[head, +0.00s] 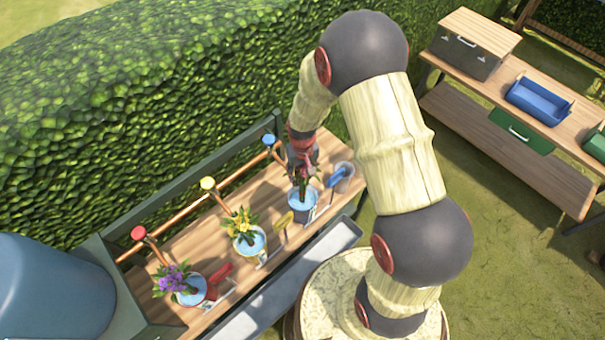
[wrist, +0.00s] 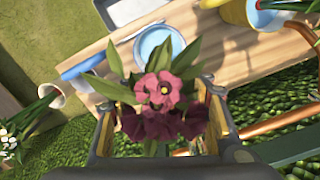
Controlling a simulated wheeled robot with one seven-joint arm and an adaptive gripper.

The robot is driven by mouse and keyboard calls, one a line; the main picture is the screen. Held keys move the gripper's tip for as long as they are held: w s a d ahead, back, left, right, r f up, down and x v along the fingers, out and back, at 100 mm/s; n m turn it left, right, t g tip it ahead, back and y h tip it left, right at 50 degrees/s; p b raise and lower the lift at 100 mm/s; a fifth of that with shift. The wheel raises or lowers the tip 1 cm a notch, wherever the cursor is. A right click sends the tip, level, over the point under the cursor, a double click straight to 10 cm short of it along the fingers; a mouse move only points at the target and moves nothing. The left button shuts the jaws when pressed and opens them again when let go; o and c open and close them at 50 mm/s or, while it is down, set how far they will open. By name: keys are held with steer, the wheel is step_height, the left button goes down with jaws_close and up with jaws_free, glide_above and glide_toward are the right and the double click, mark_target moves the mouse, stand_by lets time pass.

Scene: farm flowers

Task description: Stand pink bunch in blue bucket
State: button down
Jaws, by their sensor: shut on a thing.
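My gripper (head: 303,158) is over the right end of the bench, pointing down. It is shut on the pink bunch (head: 305,180), whose pink and dark red blooms and green leaves fill the middle of the wrist view (wrist: 160,92). The blue bucket (head: 302,203) stands just below, with pale blue water in it. Its round opening also shows beyond the blooms in the wrist view (wrist: 157,43). The bunch overlaps the bucket's back rim in the head view. The stems are hidden, so I cannot tell whether they are inside the bucket.
A bucket with yellow flowers (head: 242,222) and one with purple flowers (head: 172,278) stand to the left on the bench (head: 222,210). A pale pot (head: 344,182) is close on the right. Copper pipes with coloured taps (head: 268,139) run behind, before the hedge.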

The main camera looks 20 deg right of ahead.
steer(key=shift+f+b, duration=1.55)
steer(key=shift+f, duration=0.85)
steer(key=c, duration=0.8)
jaws_free()
steer(key=shift+c, duration=0.2)
step_height(320, 180, up, 12)
steer(key=shift+f, duration=0.1)
